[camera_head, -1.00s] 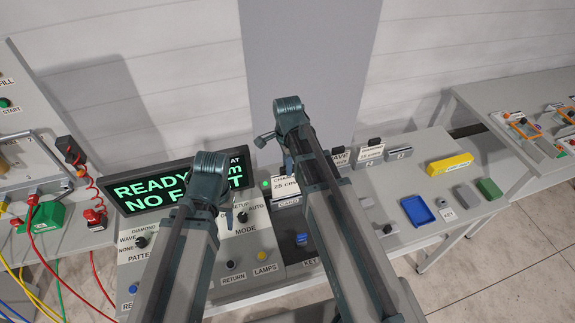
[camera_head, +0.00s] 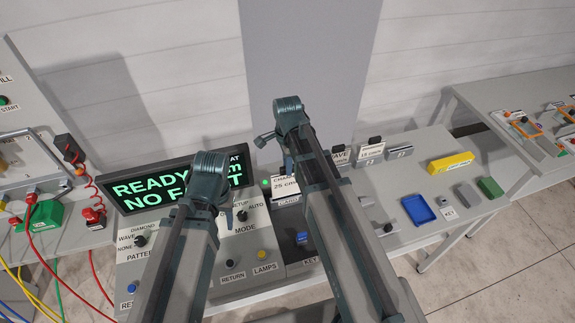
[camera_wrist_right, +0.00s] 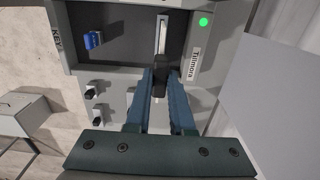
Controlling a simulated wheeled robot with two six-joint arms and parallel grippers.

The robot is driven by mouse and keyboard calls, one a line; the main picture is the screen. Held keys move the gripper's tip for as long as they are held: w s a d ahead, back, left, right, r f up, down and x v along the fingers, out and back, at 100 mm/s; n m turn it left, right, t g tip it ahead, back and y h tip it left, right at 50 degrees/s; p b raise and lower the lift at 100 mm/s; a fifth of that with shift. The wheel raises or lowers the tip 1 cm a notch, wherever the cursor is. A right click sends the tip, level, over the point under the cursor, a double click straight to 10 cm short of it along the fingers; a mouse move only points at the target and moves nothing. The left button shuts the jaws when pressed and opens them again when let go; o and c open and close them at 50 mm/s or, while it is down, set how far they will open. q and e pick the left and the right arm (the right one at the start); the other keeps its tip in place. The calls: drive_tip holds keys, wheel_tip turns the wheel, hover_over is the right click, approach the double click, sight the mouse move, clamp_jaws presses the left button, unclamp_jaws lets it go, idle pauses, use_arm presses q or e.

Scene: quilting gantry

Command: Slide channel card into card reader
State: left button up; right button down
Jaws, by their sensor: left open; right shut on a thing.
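The channel card (camera_head: 285,186), white and marked "25 cm/s", stands upright at the grey card reader (camera_head: 288,200), low against its front label. I cannot tell how deep it sits. My right gripper (camera_wrist_right: 160,82) is shut on a black tab, which looks like the card's grip. A pale strip (camera_wrist_right: 162,35) runs ahead of the tab across the dark panel in the right wrist view; I cannot tell whether it is the slot or the card's edge. My left gripper (camera_head: 208,180) is over the mode panel, empty as far as I see, its fingertips hidden by its own arm.
Other cards (camera_head: 370,152) stand in holders right of the reader. A blue tray (camera_head: 418,210), yellow block (camera_head: 450,163) and green block (camera_head: 490,188) lie further right. A blue key switch (camera_head: 302,238) is below the reader. The display (camera_head: 160,187) reads "READY".

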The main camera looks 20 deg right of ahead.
drive_tip(key=shift+f+b, duration=2.85)
drive_tip(key=shift+f, duration=0.05)
drive_tip(key=c, duration=0.7)
unclamp_jaws()
drive_tip(key=shift+r, duration=0.1)
wheel_tip(320, 180, up, 14)
drive_tip(key=p, duration=1.4)
